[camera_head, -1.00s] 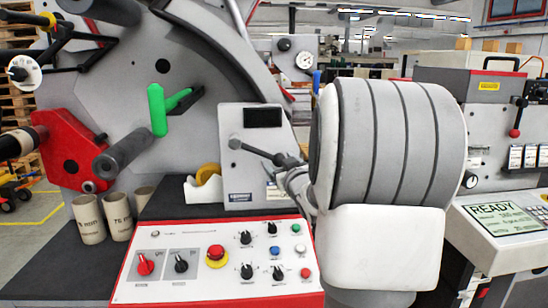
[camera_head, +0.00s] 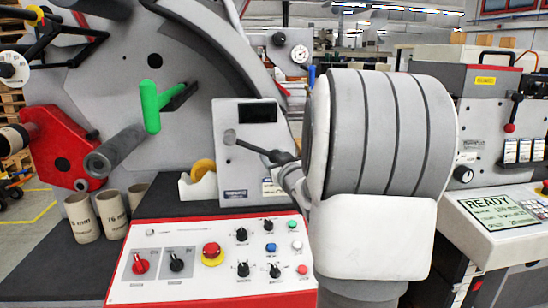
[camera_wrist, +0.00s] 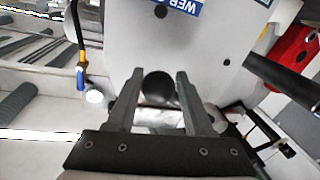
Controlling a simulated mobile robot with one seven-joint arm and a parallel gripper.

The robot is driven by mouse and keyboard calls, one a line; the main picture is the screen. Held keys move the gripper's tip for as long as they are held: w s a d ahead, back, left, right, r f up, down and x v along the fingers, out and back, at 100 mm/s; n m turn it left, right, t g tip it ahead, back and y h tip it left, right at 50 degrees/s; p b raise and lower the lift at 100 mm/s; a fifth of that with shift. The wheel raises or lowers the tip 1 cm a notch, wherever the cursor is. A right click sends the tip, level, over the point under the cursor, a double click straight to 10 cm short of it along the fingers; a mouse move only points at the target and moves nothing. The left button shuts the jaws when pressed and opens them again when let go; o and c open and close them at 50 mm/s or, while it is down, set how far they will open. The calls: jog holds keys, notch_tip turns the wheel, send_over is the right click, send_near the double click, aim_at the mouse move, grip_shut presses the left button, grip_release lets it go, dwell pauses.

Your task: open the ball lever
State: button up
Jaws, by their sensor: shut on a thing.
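The ball lever (camera_head: 252,147) is a dark rod on the front of a grey panel with a small black display. Its round hub is at the left, and the rod slopes down to the right toward my gripper (camera_head: 285,160). In the wrist view, my gripper (camera_wrist: 159,75) has its two fingers on either side of a dark round ball (camera_wrist: 158,87), shut on it. In the head view, my bulky white and grey arm stands right of the lever, and the fingers and ball are small and partly merged there.
A control panel (camera_head: 160,236) with knobs and a red stop button lies below the lever. A green handle (camera_head: 150,106) and a grey roller (camera_head: 118,150) are to the left. Cardboard cores (camera_head: 112,215) stand at lower left. A machine with a READY screen (camera_head: 497,212) is at right.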

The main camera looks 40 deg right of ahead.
jog(key=shift+r, duration=0.15)
grip_shut()
jog(key=shift+d+r, duration=0.1)
jog(key=shift+r, duration=0.15)
jog(key=shift+s+d+r+n+p, duration=0.15)
jog(key=shift+r+n+p, duration=0.15)
jog(key=shift+r+n, duration=0.3)
jog(key=shift+d+r+n+p, duration=0.1)
jog(key=shift+r+n+p, duration=0.15)
jog(key=shift+r+n, duration=0.35)
notch_tip(320, 180, up, 5)
jog(key=n+g+p, duration=0.1)
jog(key=n, duration=0.2)
jog(key=shift+n+p, duration=0.35)
jog(key=shift+n, duration=0.05)
jog(key=r+n, duration=0.1)
jog(key=r+n+g, duration=0.1)
jog(key=shift+w+a+r+n, duration=0.2)
jog(key=shift+a+r+n, duration=0.1)
jog(key=shift+a, duration=0.05)
jog(key=shift+w+a+r+n+h+p, duration=0.15)
jog(key=shift+a+r+n+h+p, duration=0.15)
jog(key=shift+r+n, duration=0.3)
jog(key=shift+w+a, duration=0.1)
jog(key=o, duration=1.2)
grip_release()
